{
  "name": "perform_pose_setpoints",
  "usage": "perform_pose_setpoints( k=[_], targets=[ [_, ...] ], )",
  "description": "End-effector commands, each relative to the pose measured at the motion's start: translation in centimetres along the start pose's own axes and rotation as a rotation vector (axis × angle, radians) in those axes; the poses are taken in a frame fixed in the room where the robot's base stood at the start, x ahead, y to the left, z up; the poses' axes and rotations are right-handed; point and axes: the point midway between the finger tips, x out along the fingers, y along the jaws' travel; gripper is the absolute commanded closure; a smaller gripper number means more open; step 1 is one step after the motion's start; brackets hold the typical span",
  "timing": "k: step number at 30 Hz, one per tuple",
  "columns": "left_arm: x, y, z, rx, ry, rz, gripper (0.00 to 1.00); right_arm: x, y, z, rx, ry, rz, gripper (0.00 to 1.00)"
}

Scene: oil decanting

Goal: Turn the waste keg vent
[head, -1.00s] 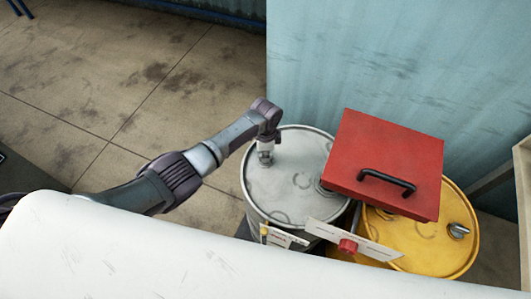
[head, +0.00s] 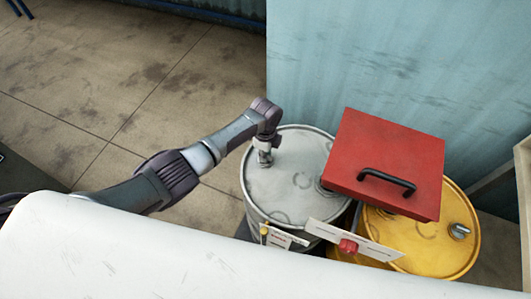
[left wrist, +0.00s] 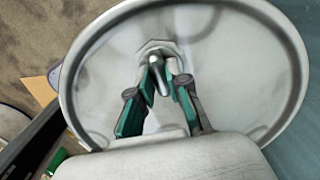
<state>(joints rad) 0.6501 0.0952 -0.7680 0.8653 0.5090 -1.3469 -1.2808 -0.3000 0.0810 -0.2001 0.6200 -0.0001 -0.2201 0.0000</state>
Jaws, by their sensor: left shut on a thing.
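The waste keg, a pale grey steel drum (head: 285,190), stands upright right of the middle in the head view. Its lid (left wrist: 100,90) fills much of the left wrist view. The vent (left wrist: 158,78), a small metal lever on a round fitting, sits near the lid's edge. My left gripper (left wrist: 162,68) is shut on the vent, with a finger on each side of it. In the head view the left gripper (head: 264,159) points down onto the lid and hides most of the vent. My right gripper is not in view.
A red box (head: 385,150) with a black handle sits just right of the grey drum, above a yellow drum (head: 435,245). A pale plate with a red knob (head: 348,246) is in front. A blue-grey wall (head: 430,60) stands behind. Open floor (head: 110,100) lies left.

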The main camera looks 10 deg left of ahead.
Motion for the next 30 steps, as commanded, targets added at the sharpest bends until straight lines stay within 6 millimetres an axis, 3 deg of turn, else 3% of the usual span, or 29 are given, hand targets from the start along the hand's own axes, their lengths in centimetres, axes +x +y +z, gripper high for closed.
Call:
perform_pose_setpoints(
  k=[8, 9, 13, 23, 30],
  targets=[
    [-0.1, -0.1, 0.0, 0.003, -0.001, -0.001, 1.0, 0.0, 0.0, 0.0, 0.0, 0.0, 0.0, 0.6],
    [-0.1, -0.1, 0.0, 0.003, -0.001, -0.001, 0.79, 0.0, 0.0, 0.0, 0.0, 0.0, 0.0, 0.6],
    [0.0, 0.0, 0.0, 0.002, -0.001, -0.001, 0.58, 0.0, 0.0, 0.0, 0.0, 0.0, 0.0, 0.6],
    [-0.2, -0.1, 0.0, 0.001, 0.0, -0.001, 0.58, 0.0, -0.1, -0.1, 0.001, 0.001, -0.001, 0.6],
    [-3.5, -0.1, 0.1, 0.002, 0.0, -0.005, 0.58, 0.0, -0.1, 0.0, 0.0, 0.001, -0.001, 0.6]
  ],
)
